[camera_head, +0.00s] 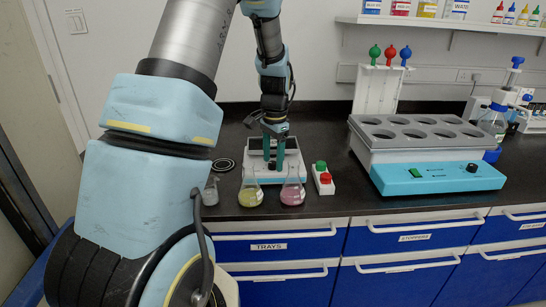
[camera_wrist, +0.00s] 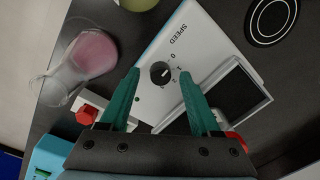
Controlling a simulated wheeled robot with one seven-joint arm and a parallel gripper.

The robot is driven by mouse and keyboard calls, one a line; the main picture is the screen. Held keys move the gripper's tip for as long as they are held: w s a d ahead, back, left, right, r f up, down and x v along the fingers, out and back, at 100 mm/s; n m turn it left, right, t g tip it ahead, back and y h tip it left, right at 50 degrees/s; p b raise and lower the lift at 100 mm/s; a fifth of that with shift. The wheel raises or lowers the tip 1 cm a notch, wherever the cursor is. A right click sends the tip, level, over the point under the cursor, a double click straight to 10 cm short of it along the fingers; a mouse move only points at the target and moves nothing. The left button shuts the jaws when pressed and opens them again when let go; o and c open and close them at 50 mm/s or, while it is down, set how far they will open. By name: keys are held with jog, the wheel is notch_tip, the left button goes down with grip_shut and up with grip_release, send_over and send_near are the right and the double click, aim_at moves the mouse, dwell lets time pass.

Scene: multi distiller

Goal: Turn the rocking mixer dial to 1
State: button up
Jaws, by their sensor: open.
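The rocking mixer (camera_head: 258,170) is a white device on the black counter, with my gripper (camera_head: 273,155) directly over it. In the wrist view, its white panel (camera_wrist: 193,38) reads SPEED, with a small black dial (camera_wrist: 160,73) and printed numbers beside it. The dial has a pale pointer mark; I cannot tell exactly which number it faces. My gripper (camera_wrist: 159,72) is open, with its two teal fingers apart and the dial between their tips in the picture. Whether the tips reach down to the dial's height is unclear. In the head view my gripper hides the dial.
A yellow flask (camera_head: 250,195) and a pink flask (camera_head: 292,193) stand in front of the mixer. A green-and-red button box (camera_head: 323,178) is right of it. A blue-fronted bath (camera_head: 435,178) stands farther right. A black ring-marked disc (camera_head: 223,165) lies left.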

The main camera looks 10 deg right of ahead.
jog(key=shift+f, duration=0.2)
grip_shut()
dwell(0.5)
